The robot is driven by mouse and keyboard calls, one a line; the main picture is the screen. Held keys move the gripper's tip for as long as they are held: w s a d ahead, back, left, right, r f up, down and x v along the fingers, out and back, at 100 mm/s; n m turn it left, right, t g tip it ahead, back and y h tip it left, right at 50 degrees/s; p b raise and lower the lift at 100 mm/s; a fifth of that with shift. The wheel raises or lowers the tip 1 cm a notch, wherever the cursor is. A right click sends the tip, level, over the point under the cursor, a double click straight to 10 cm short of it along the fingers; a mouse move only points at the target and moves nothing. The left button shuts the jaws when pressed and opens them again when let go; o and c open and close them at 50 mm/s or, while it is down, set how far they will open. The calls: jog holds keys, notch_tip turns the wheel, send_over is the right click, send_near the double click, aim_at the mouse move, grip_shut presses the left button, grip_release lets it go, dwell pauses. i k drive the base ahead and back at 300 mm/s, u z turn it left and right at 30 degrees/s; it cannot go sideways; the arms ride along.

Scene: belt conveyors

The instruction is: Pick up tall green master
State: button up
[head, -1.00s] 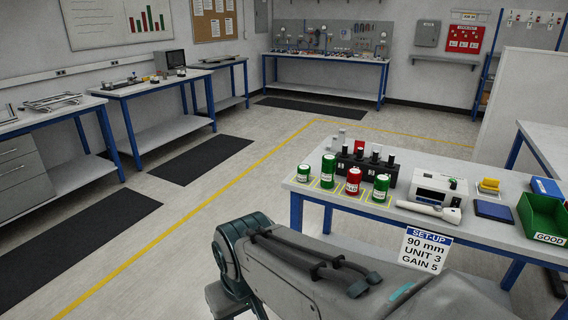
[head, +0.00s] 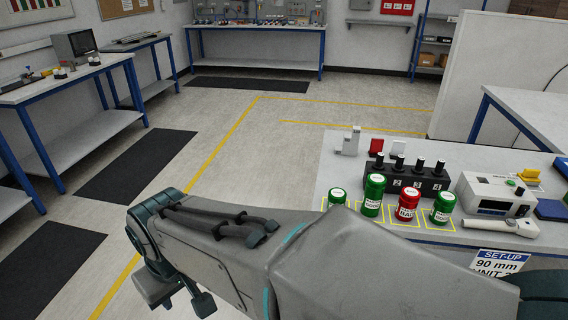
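The tall green master is a green cylinder with a white label (head: 373,197). It stands upright near the left front edge of the table in the head view and is the tallest in a row. A shorter green cylinder (head: 337,196) is at its left, its lower part hidden behind my arm. A red cylinder (head: 408,204) and another shorter green cylinder (head: 442,208) stand to its right. I cannot make out my gripper's fingers, and nothing is seen touching the tall green master.
A black block with several black-topped plugs (head: 408,177) stands just behind the row. A white instrument (head: 493,196) and a white handheld tool (head: 513,227) lie to the right. A set-up sign (head: 499,262) hangs at the front edge. Open floor lies left of the table.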

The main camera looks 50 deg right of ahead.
aim_at(375, 182)
jog(key=i, duration=1)
jog(key=z, duration=3.75)
jog(key=i, duration=0.5)
